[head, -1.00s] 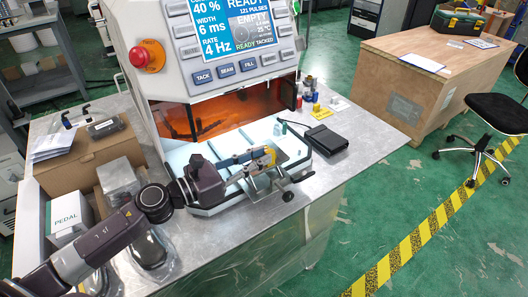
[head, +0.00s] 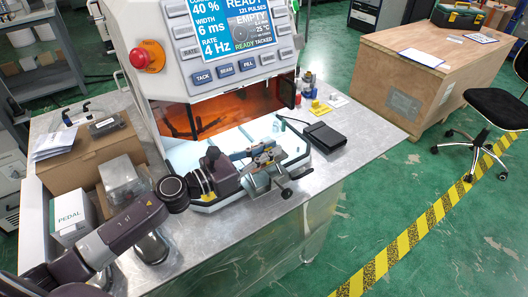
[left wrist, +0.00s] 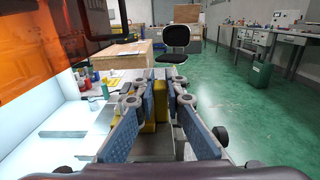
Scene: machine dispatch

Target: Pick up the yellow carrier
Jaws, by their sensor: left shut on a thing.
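The yellow carrier (left wrist: 160,102) stands between the blue-padded fingers of my left gripper (left wrist: 160,112) in the left wrist view. The gripper is shut on it; the fingers hide parts of its sides. In the head view my left gripper (head: 264,157) is at the metal fixture with black knobs (head: 285,180), in front of the machine opening, and the carrier is mostly hidden there. I cannot tell whether the carrier is clear of the fixture. My right gripper is not in view.
The machine (head: 205,75) with its orange window stands just behind. A black pedal (head: 325,137), small bottles and a yellow block (head: 320,107) are to the right on the metal bench (head: 365,140). Cardboard box (head: 95,155) and PEDAL box (head: 70,213) stand left.

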